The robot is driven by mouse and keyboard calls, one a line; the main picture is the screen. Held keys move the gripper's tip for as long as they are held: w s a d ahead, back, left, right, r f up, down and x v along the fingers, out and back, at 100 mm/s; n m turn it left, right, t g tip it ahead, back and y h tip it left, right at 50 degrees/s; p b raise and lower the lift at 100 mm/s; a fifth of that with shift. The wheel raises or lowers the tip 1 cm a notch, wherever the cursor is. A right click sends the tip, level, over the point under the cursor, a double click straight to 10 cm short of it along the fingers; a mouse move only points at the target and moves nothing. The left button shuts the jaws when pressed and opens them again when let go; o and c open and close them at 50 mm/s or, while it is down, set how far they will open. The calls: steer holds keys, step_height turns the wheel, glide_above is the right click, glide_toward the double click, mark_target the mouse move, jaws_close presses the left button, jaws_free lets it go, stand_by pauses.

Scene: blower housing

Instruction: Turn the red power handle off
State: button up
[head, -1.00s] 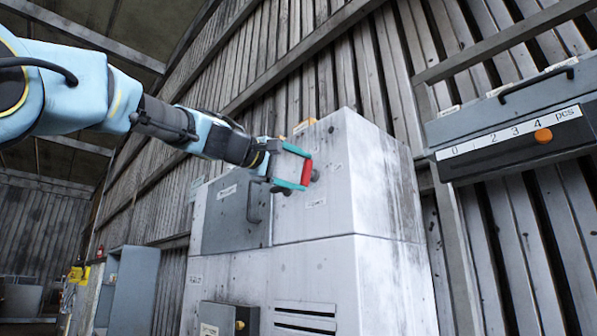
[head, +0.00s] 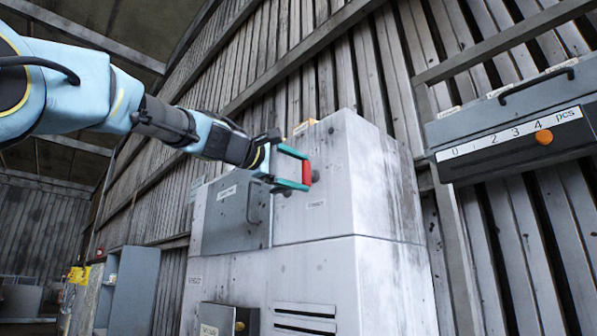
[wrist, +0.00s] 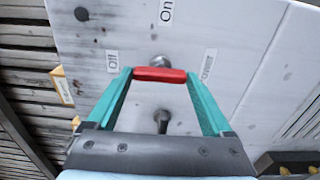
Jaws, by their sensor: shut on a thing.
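The red power handle (wrist: 160,75) shows as a short red bar in front of a round metal hub on the white cabinet face. It also shows in the head view (head: 306,172). My gripper (wrist: 159,76) has one teal finger at each end of the bar and is shut on it. In the wrist view, the "Off" label (wrist: 112,61) lies to the left of the handle, the "On" label (wrist: 166,12) above it, and the "Power" label (wrist: 208,65) to the right.
A dark knob (wrist: 161,120) sticks out from the cabinet between my fingers, below the handle in the wrist view. The tall white cabinet (head: 310,270) has a grey door (head: 225,215) at left. A grey counter box (head: 520,125) hangs on the slatted wall at right.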

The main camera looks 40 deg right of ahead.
steer(key=o, duration=1.1)
steer(key=shift+o, duration=0.2)
steer(key=shift+a, duration=0.1)
steer(key=a+b, duration=0.5)
steer(key=a, duration=0.5)
steer(key=shift+a, duration=0.3)
